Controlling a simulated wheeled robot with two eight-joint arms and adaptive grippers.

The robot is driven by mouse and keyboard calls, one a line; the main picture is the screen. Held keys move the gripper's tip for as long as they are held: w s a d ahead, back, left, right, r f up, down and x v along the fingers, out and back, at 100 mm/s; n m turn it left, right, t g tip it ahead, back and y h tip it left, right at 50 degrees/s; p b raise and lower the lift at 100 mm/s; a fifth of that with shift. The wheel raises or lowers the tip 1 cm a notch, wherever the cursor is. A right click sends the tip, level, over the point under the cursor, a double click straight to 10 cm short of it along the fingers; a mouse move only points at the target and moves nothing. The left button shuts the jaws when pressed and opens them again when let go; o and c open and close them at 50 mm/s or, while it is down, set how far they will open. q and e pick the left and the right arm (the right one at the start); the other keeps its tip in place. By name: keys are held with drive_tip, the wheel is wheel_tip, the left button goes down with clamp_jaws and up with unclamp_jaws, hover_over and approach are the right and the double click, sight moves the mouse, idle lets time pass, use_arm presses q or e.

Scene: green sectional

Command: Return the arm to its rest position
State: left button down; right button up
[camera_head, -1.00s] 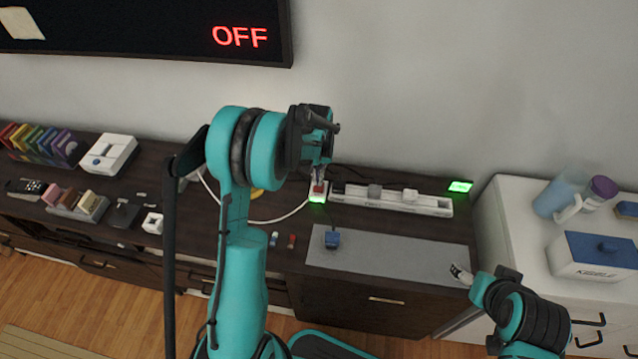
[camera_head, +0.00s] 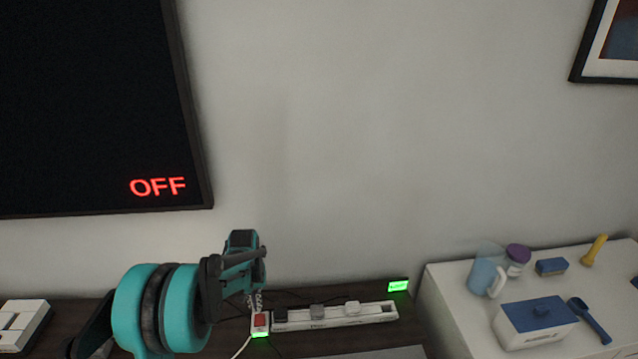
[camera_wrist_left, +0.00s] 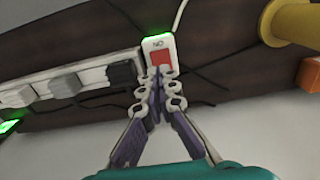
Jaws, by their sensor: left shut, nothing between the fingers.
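My left arm (camera_head: 155,308) comes in from the lower left in the head view. My left gripper (camera_head: 257,298) points down at the white switch block with a red button (camera_head: 260,322). In the left wrist view, the gripper's purple fingers (camera_wrist_left: 160,84) are shut with nothing between them. Their tips overlap the lower part of the red button (camera_wrist_left: 161,59); I cannot tell whether they touch it. The block is lit green along its edge. My right arm and gripper are not in view.
A white power strip (camera_head: 372,313) with several plugs lies right of the switch block. A dark screen (camera_head: 90,110) on the wall reads OFF in red. A white cabinet (camera_head: 455,310) at right holds a jug (camera_head: 484,277) and a blue-lidded box (camera_head: 535,325).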

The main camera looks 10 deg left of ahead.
use_arm(q)
drive_tip(key=s+d+r+m+t, duration=0.1)
drive_tip(key=s+d+r+t, duration=0.2)
drive_tip(key=r, duration=0.4)
drive_tip(key=s+d+r, duration=0.2)
drive_tip(key=s+r, duration=0.4)
drive_tip(key=s+d+r+m+t, duration=0.1)
drive_tip(key=s+d+t, duration=0.1)
drive_tip(key=s, duration=0.4)
drive_tip(key=s+d+r+t, duration=0.2)
drive_tip(key=s+d, duration=0.1)
drive_tip(key=s, duration=0.4)
drive_tip(key=shift+s+m, duration=0.15)
drive_tip(key=shift+m, duration=0.25)
